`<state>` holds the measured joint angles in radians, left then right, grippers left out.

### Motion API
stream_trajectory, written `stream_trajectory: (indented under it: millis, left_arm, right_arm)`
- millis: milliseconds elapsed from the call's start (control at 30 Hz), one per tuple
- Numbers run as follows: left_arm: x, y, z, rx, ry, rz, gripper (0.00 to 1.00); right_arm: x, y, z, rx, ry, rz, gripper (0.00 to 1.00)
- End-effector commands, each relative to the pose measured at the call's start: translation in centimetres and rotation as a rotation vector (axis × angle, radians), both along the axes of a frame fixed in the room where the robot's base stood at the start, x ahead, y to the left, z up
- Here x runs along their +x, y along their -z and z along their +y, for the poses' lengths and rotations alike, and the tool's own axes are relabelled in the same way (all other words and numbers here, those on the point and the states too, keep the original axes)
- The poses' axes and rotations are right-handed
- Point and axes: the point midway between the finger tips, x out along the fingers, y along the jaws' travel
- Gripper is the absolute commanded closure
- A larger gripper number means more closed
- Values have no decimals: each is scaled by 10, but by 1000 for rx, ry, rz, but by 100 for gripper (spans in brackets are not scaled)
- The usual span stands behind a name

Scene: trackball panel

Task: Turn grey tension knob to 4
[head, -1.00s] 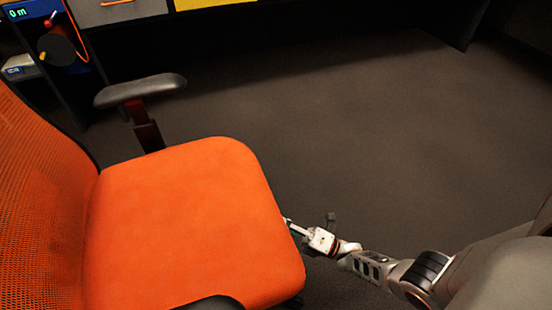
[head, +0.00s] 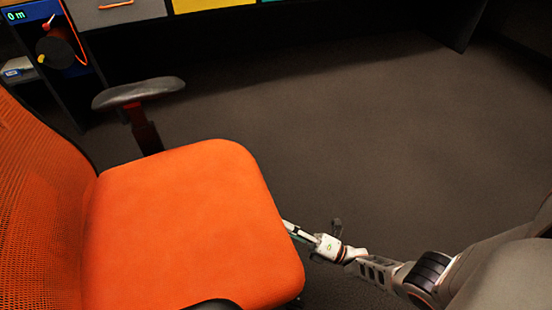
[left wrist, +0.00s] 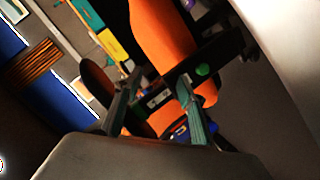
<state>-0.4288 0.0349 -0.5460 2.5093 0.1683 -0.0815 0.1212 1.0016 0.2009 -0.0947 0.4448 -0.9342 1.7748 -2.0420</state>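I cannot pick out a grey tension knob for certain in either view. In the head view a dark round part (head: 55,52) with a small yellow mark stands by a blue panel (head: 30,14) reading "0 m" at the top left. An orange office chair (head: 190,220) fills the lower left. My right gripper (head: 288,227) is at the right edge of its seat, its tips partly hidden. My left gripper (left wrist: 158,88) shows in the left wrist view, its two fingers apart with nothing clearly between them.
The chair's black armrest (head: 140,91) stands between the seat and the panel. Grey (head: 120,14) and yellow (head: 210,4) drawer fronts line the top. The dark carpet (head: 340,130) right of the chair is clear.

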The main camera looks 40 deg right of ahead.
Motion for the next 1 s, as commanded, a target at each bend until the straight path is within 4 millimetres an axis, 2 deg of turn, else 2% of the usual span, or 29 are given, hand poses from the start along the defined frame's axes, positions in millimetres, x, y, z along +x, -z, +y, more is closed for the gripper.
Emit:
stream_trajectory:
  millis: [200,467,800,1000]
  left_arm:
    - [0,0,0,0,0,-2,60]
    - [0,0,0,0,0,-2,60]
    - [0,0,0,1,1,-2,60]
    - [0,0,0,1,1,-2,60]
  right_arm:
    - [-23,10,-16,-5,0,4,60]
    - [-53,9,-34,-4,0,2,60]
    - [-105,9,-66,-3,-1,2,60]
    - [-120,8,-76,-2,0,0,60]
